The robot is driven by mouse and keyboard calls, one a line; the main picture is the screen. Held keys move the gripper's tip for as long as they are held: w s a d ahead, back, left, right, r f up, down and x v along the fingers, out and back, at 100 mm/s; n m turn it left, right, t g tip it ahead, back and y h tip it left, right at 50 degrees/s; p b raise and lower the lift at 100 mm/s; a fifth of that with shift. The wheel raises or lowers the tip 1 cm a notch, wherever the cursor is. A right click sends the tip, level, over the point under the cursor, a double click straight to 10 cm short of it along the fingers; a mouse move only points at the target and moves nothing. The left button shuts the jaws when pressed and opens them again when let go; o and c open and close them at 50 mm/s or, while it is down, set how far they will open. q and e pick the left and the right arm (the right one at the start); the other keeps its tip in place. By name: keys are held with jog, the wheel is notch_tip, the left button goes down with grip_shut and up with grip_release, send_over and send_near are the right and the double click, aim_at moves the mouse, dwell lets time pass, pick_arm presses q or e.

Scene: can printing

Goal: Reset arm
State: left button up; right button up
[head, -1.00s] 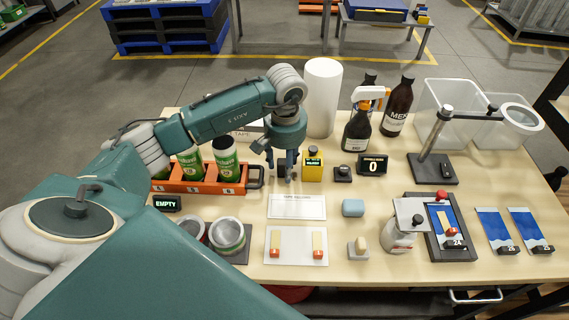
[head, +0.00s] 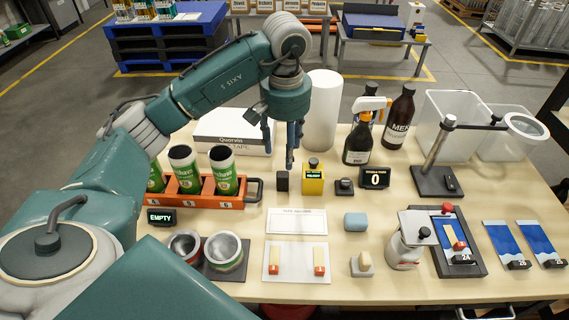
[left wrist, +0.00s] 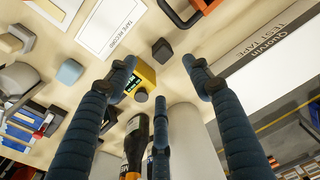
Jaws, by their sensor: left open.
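My left gripper (head: 280,150) is raised above the back middle of the table, open and empty. It also shows in the left wrist view (left wrist: 160,68), with its fingers spread and nothing between them. Just below it a small black block (head: 282,181) stands on the table, left of a yellow device (head: 313,183) with a lit display. In the left wrist view the black block (left wrist: 162,51) and the yellow device (left wrist: 145,77) lie beyond the fingertips. My right gripper is not in view.
An orange rack (head: 233,199) with several green-white cans stands left. A white test tape box (head: 215,145) and white cylinder (head: 321,112) are behind the gripper. Dark bottles (head: 398,122), a lamp-like stand (head: 436,180), and clear bins (head: 450,135) fill the right.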

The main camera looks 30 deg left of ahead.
pick_arm(q)
jog(key=shift+r, duration=0.45)
